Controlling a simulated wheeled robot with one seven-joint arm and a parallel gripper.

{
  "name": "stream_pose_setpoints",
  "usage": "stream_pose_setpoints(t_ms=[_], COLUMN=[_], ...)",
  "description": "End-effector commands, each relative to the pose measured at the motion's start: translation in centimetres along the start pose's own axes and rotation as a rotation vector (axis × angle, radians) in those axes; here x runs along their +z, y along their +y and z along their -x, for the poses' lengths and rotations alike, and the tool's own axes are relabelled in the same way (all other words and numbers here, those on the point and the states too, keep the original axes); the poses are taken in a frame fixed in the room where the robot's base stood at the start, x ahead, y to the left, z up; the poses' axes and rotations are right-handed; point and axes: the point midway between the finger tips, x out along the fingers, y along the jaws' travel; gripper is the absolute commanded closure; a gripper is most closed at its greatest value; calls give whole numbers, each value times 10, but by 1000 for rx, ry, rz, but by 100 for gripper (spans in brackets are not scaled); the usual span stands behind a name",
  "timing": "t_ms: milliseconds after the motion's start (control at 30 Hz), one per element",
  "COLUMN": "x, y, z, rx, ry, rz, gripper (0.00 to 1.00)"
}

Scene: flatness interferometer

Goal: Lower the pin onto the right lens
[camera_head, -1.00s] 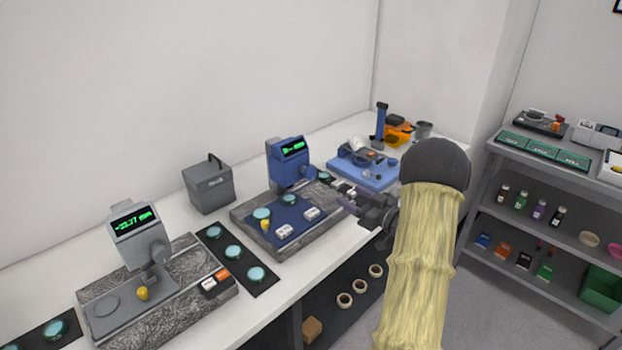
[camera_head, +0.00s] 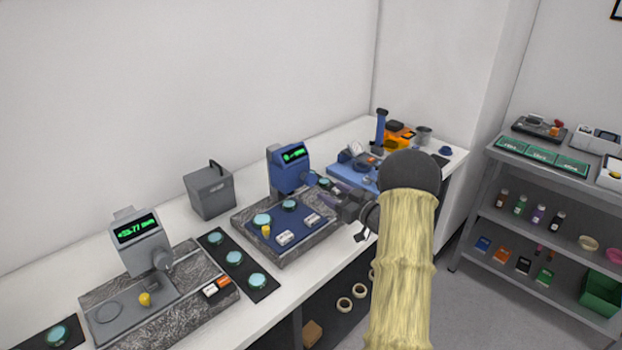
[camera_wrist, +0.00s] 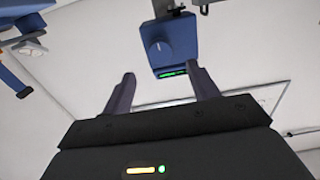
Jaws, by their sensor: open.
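The blue measuring instrument (camera_head: 289,171) stands at the back of a speckled stone base, its display lit green. It bears a round knob on its right side (camera_head: 310,180). In front of it, two teal lenses lie on a blue plate: the right lens (camera_head: 289,205) and the left lens (camera_head: 262,219). I cannot make out the pin's tip or its gap to the lens. My gripper (camera_head: 326,198) is open and empty, just right of the blue instrument.
A yellow knob (camera_head: 266,231) and two white switches (camera_head: 297,230) sit on the blue plate's front. A grey instrument (camera_head: 139,240) stands left, beyond a black strip of lenses (camera_head: 258,281). A grey box (camera_head: 209,191) stands behind. A blue tray (camera_head: 350,176) lies behind my gripper.

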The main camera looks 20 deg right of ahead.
Motion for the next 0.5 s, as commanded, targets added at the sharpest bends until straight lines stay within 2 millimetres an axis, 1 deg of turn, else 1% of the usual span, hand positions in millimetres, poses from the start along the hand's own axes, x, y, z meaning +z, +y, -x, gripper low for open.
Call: stream_pose_setpoints(t_ms=[33,300,400,500], x=[-2,-2,-2,-1], y=[-2,-1,-1,-1], z=[-11,-58,-75,-87], rx=[-4,-3,-3,-1], ry=[0,1,0,0], rz=[0,1,0,0], gripper=[41,41,41,41])
